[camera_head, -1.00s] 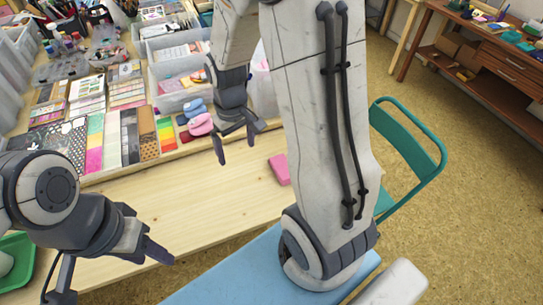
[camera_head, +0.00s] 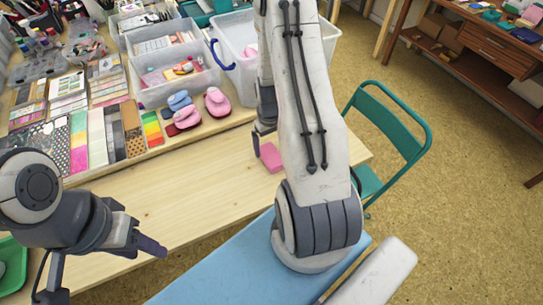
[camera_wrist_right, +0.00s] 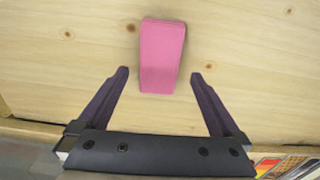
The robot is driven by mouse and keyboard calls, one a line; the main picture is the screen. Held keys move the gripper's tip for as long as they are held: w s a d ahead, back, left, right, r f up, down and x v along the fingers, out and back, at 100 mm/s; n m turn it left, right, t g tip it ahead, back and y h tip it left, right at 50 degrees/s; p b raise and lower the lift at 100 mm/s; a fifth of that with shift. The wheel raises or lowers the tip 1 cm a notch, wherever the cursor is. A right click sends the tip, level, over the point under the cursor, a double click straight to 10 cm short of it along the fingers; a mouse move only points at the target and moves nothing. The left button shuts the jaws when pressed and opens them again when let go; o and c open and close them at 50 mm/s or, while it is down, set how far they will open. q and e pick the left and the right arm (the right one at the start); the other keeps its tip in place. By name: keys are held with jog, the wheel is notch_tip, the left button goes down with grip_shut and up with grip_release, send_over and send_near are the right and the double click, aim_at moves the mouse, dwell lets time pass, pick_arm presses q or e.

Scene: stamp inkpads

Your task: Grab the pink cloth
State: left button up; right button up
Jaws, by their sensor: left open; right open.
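The pink cloth (camera_head: 271,157) is a small folded block lying flat on the wooden table (camera_head: 190,185), near its right end. It also shows in the right wrist view (camera_wrist_right: 162,56), upper middle. There my right gripper (camera_wrist_right: 163,82) is open, its two fingers on either side of the near part of the cloth, with gaps on both sides. I cannot tell the height of the fingers above the table. In the head view the right gripper (camera_head: 258,140) is mostly hidden behind my right arm. My left gripper (camera_head: 150,250) is empty at the left front, above the table edge.
Pink and blue inkpads or stamps (camera_head: 217,102) sit behind the cloth, beside sample strips and clear plastic bins (camera_head: 180,75). A green chair (camera_head: 395,130) stands to the right. A green tray (camera_head: 12,265) is at the left. The table's middle is clear.

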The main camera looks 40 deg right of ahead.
aim_at(270, 154)
jog(key=shift+f, duration=1.55)
jog(key=c, duration=1.3)
jog(key=shift+r, duration=0.1)
jog(key=shift+c, duration=0.2)
